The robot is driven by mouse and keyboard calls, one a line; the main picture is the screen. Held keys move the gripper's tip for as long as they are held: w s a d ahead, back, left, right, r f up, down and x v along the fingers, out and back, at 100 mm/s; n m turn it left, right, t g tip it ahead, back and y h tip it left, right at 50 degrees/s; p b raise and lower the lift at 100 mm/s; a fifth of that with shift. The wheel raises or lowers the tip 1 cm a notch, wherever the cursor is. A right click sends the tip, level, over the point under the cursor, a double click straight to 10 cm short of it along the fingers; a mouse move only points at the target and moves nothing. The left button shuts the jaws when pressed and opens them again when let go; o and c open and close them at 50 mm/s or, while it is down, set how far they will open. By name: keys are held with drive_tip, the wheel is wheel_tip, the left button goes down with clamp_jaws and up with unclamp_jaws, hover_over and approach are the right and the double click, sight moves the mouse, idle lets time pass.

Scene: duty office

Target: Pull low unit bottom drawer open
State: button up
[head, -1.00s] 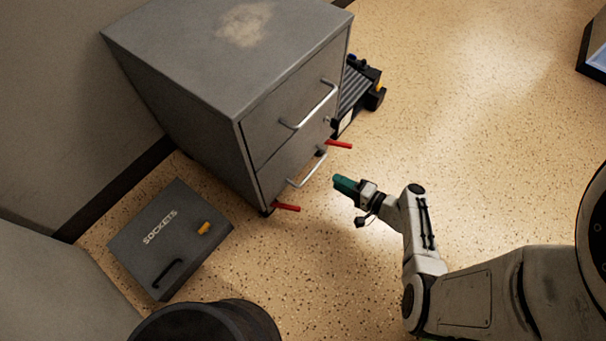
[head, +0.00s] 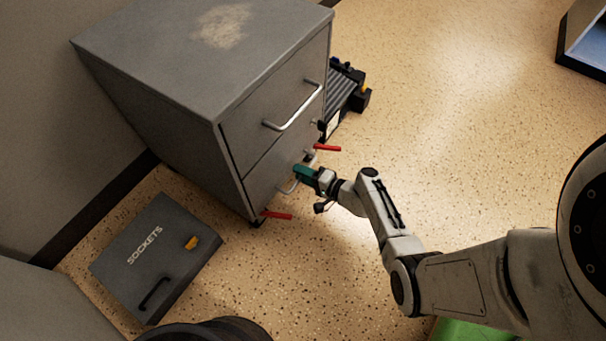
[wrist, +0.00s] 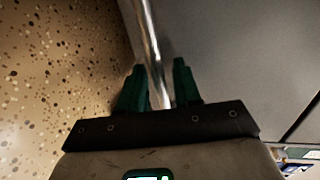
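The low unit (head: 170,100) is a grey metal cabinet with two drawers. Its bottom drawer (head: 262,182) appears shut and has a silver bar handle (head: 287,188), partly hidden behind my gripper. My gripper (head: 303,173) has green fingers and is at this handle. In the wrist view, the two green fingers (wrist: 160,82) are apart, and the bar handle (wrist: 151,45) runs between them. A gap shows beside the bar, so the fingers do not look closed on it.
Red levers (head: 277,215) (head: 327,148) stick out at the low front of the unit. The top drawer has its own handle (head: 293,108). A grey SOCKETS case (head: 155,258) lies at the left. A dark device (head: 347,92) stands behind.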

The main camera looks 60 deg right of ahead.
clamp_jaws()
idle(0.6)
